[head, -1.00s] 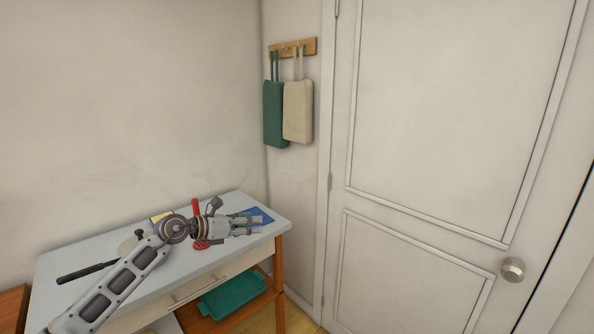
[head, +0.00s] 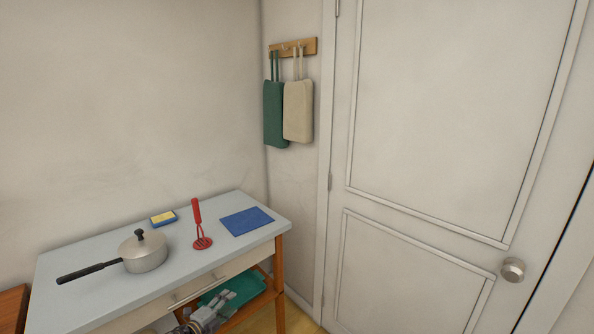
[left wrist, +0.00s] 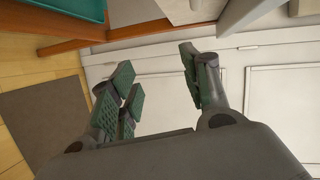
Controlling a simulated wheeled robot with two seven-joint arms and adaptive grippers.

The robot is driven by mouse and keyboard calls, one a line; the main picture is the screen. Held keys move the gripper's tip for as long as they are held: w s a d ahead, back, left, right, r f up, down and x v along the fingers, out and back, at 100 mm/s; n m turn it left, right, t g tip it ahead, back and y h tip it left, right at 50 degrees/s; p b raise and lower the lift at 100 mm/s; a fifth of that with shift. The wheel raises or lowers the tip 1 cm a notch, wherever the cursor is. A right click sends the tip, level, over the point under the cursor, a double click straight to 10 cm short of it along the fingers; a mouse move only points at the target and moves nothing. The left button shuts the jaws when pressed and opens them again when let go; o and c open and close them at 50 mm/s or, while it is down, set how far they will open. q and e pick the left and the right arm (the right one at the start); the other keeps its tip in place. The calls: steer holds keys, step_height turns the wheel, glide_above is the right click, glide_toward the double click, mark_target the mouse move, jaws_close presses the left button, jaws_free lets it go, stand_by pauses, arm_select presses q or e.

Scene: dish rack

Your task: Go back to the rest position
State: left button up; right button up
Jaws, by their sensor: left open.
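My left gripper (head: 228,304) is low at the bottom of the head view, in front of the table and below its top. In the left wrist view the fingers of the left gripper (left wrist: 160,95) are spread apart with nothing between them. My right gripper is in neither view.
The table (head: 100,262) holds a lidded pot (head: 145,255), a red masher (head: 197,225), a blue mat (head: 247,221) and a yellow-blue sponge (head: 163,218). A green tray (head: 250,289) sits on the lower shelf. A closed door (head: 440,120) stands at right.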

arm_select(q)
steer(key=s+a+f+n+g+y, duration=0.35)
steer(key=s+f+n, duration=0.25)
steer(key=s+f, duration=0.8)
steer(key=s+a+f+n+g+y, duration=0.2)
steer(key=s+a+f+n+y, duration=0.3)
steer(key=s+f, duration=0.9)
steer(key=s+d+f+n+g, duration=0.1)
steer(key=s+f+n+g, duration=0.1)
steer(key=s+f, duration=0.4)
steer(key=s+d+f+n+g, duration=0.1)
steer(key=s+f+n+g, duration=0.2)
steer(key=s, duration=1.3)
steer(key=s+d+f+n+g+h, duration=0.1)
steer(key=s+f+n+g, duration=0.1)
steer(key=s+f, duration=0.7)
steer(key=s+n, duration=0.1)
steer(key=s, duration=0.2)
steer(key=shift+n, duration=0.3)
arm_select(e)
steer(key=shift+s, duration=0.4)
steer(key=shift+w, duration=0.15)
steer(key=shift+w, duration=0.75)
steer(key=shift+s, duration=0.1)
